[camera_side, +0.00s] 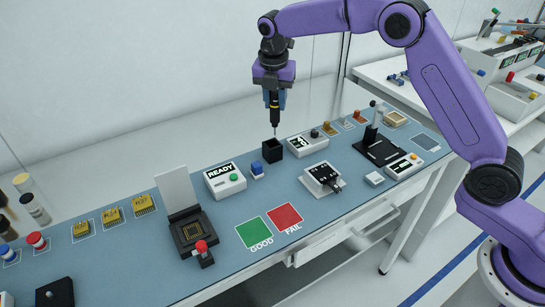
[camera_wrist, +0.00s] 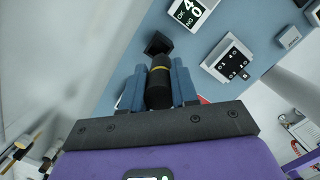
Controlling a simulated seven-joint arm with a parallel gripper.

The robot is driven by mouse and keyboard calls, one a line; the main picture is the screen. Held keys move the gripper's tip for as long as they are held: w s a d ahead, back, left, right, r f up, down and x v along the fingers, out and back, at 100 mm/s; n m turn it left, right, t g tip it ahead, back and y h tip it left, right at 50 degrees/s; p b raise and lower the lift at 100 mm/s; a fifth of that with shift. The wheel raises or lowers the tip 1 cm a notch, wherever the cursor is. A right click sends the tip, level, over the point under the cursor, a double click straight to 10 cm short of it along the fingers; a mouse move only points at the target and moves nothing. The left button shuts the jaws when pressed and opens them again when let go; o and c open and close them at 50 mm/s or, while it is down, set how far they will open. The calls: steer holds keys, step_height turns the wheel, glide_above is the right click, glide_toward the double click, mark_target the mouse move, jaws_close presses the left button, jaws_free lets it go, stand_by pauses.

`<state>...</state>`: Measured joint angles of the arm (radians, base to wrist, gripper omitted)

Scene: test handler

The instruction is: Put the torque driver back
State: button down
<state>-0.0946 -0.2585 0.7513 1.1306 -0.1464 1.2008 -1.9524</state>
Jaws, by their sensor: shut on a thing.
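The torque driver (camera_side: 275,112) is black with a yellow band and a thin shaft, and hangs upright with its tip down. My gripper (camera_side: 274,100) is shut on its handle. In the wrist view the driver (camera_wrist: 159,84) sits between the two blue fingers of my gripper (camera_wrist: 158,90). A black open-topped box holder (camera_side: 272,151) stands on the bench just below the shaft tip. I cannot tell whether the tip is above the rim or slightly inside it. The holder also shows in the wrist view (camera_wrist: 156,43), beyond the driver.
A black-topped fixture (camera_side: 323,178) and green and red pads (camera_side: 254,232) lie nearer the front.

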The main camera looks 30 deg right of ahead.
mark_target(271, 95)
steer(key=shift+w+a, duration=0.2)
steer(key=shift+f, duration=4)
steer(key=shift+f, duration=0.1)
steer(key=c, duration=0.9)
jaws_free()
steer(key=shift+f, duration=0.1)
steer(key=shift+o, duration=0.2)
steer(key=r, duration=0.7)
steer(key=s+a+r, duration=0.1)
steer(key=r, duration=0.3)
steer(key=shift+a, duration=0.1)
steer(key=shift+s+a+r, duration=0.1)
steer(key=shift+r, duration=0.55)
